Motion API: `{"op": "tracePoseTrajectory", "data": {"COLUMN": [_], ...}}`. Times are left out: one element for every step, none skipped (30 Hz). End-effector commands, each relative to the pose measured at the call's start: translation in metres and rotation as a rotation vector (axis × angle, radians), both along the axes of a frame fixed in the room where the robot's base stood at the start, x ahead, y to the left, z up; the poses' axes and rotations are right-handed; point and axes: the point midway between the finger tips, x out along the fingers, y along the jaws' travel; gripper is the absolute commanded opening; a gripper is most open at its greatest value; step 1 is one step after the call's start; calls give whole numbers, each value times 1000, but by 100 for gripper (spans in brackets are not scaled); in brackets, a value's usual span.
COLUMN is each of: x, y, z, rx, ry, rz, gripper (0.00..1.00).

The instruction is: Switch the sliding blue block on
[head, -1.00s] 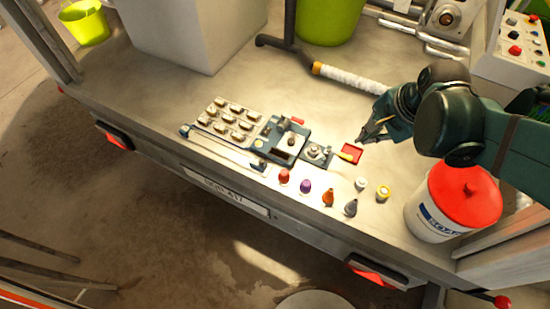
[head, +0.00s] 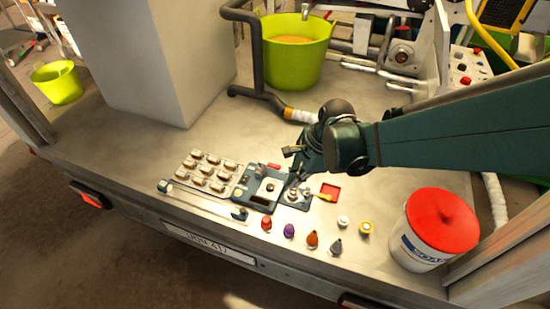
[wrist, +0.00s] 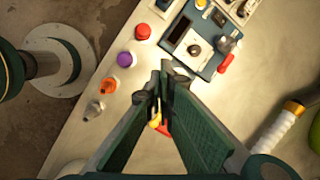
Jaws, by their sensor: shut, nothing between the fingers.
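A flat rail lies along the front of the bed in the head view, with a small blue block (head: 166,187) at its left end and a dark blue block (head: 240,214) at its right end. I cannot tell which one slides. A dark blue piece at the top edge of the wrist view (wrist: 163,4) looks like the right end. Behind it is a blue panel (head: 251,197) with a dark slot and a pale square with a knob; it also shows in the wrist view (wrist: 205,58). My gripper (head: 294,178) is shut and empty above the panel's right part.
A yellow-tipped lever (head: 323,197) and red square (head: 331,189) sit right of the panel. Several colored caps stand in front, including a red one (head: 266,223) and a purple one (head: 289,231). A grid of buttons (head: 208,172) is left. A red-lidded bucket (head: 440,222) stands right.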

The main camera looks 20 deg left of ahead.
Motion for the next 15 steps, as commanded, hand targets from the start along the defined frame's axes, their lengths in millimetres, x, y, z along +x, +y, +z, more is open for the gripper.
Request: {"op": "tracePoseTrajectory", "data": {"x": [-1, -2, -4, -5, -6, -8, -9, -10, -12, -13, -14, -16, -17, -18, -19], "y": [8, 12, 18, 22, 26, 31, 34, 37, 41, 44, 47, 50, 53, 54, 56], "z": [-4, -7, -11, -14, -17, -20, -23, -26, -29, -31, -33, -36, -38, -39, -41], "rx": [-1, -1, -1, -3, -5, -7, -8, -10, -12, -13, -14, -16, -18, -18, -20], "ry": [16, 25, 38, 48, 58, 71, 79, 87, 98, 105, 112, 122, 127, 132, 137], "rz": [-9, -18, -27, -36, -42, -52, -59, -67, -76, -82, -86, -94, -98, -102, -107], "gripper": [0, 0, 0, 0, 0, 0, 0, 0, 0, 0, 0, 0, 0, 0, 0]}}
